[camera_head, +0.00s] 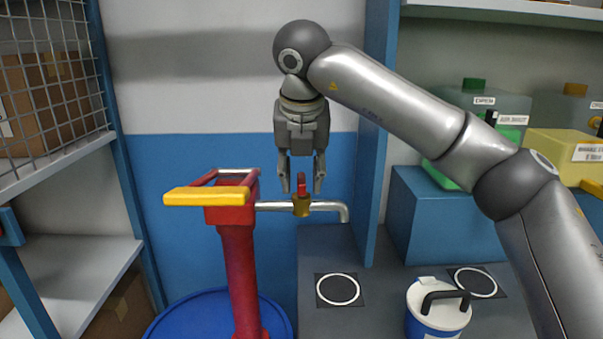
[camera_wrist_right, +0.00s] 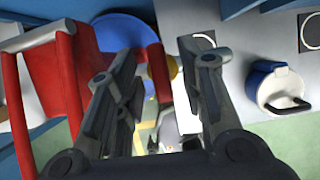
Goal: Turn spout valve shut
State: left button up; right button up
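The spout (camera_head: 330,206) is a silver pipe that runs right from the red pump (camera_head: 238,260) and bends down at its end. A brass valve body (camera_head: 301,208) sits on it, with a red valve lever (camera_head: 301,184) standing upright. My right gripper (camera_head: 302,178) points down over the valve, fingers open on either side of the lever. I see no finger clearly touching it. In the right wrist view the red lever (camera_wrist_right: 158,72) shows between the open fingers, partly hidden by the left one. My left gripper is not in view.
The pump has a yellow handle (camera_head: 205,196) and stands on a blue drum (camera_head: 200,315). A white and blue container with a black handle (camera_head: 438,310) stands at the lower right. A ring-marked pad (camera_head: 339,302) lies below the spout. A blue post (camera_head: 376,130) rises behind my right arm.

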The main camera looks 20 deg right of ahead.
jog(key=v, duration=1.2)
jog(key=shift+r, duration=0.1)
